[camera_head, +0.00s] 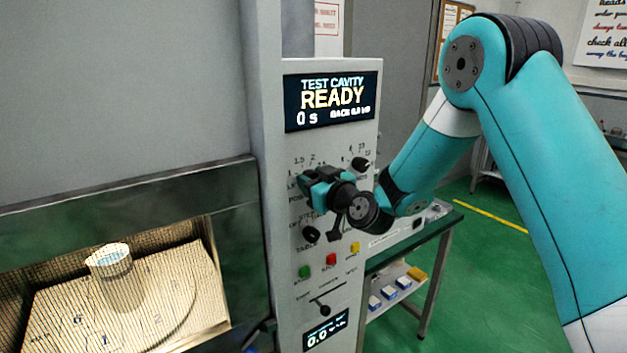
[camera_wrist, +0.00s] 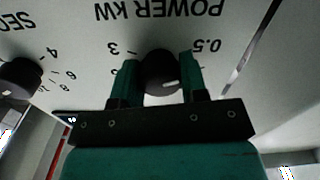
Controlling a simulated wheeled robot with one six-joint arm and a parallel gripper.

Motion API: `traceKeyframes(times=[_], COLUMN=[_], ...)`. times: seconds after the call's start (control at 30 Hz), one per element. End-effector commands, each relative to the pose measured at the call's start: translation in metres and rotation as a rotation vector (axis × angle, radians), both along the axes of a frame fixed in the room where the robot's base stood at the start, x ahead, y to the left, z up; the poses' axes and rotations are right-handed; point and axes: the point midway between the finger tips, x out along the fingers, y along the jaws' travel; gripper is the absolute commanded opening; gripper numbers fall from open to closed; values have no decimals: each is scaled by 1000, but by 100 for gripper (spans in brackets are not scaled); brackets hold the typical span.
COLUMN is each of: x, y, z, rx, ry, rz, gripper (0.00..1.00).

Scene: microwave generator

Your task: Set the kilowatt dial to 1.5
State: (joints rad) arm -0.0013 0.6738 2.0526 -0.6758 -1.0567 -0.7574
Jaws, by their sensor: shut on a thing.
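The black kilowatt dial (camera_wrist: 157,70) sits on the pale panel under the lettering POWER KW, which appears upside down in the wrist view. My gripper (camera_wrist: 160,76) is shut on the dial, with one teal finger on each side. The dial's white mark points right and slightly down in that view. The labels 3 and 0.5 show either side; the numbers near the mark are hidden by my gripper, so the setting cannot be read. In the head view my gripper (camera_head: 311,184) covers the dial, with scale numbers showing above it.
A second dial (camera_head: 362,164) is up to the right and also shows in the wrist view (camera_wrist: 20,77). Another black knob (camera_head: 311,234) and colored buttons (camera_head: 331,259) are below. The display (camera_head: 331,100) reads READY. A cup (camera_head: 110,262) stands in the open cavity at left.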

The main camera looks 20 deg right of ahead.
Motion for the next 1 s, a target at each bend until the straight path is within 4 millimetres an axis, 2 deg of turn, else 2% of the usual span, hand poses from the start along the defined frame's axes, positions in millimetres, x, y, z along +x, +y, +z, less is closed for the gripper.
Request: traceKeyframes(times=[0.37,1.0], x=[0,0], y=[0,0], z=[-1,0], rx=[166,735], ry=[53,237], rz=[-1,-1], gripper=[16,16])
